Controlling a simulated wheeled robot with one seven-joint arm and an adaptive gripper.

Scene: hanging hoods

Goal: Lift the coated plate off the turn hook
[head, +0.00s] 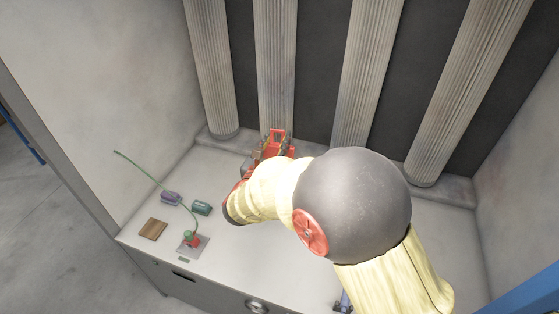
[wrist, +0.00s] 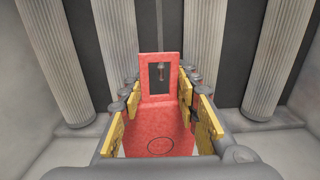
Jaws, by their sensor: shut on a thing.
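The coated plate (wrist: 158,118) is red, with a rectangular window in its upper part and a dark ring mark low on its face. It also shows in the head view (head: 278,137), partly hidden by my arm. A hook (wrist: 161,72) on a thin grey rod hangs inside the plate's window. I cannot tell whether the hook touches the window's edge. My gripper (wrist: 160,112) is shut on the plate, with yellow finger pads along its left and right sides. In the head view my gripper (head: 265,152) is near the back of the bench, mostly behind my arm.
Fluted grey columns (head: 277,65) stand behind the bench (head: 250,250). At the front left are a wooden block (head: 153,229), a purple block (head: 171,198), a teal block (head: 202,208) and a green bent rod on a red-based stand (head: 191,241). A blue item (head: 344,302) is at the front edge.

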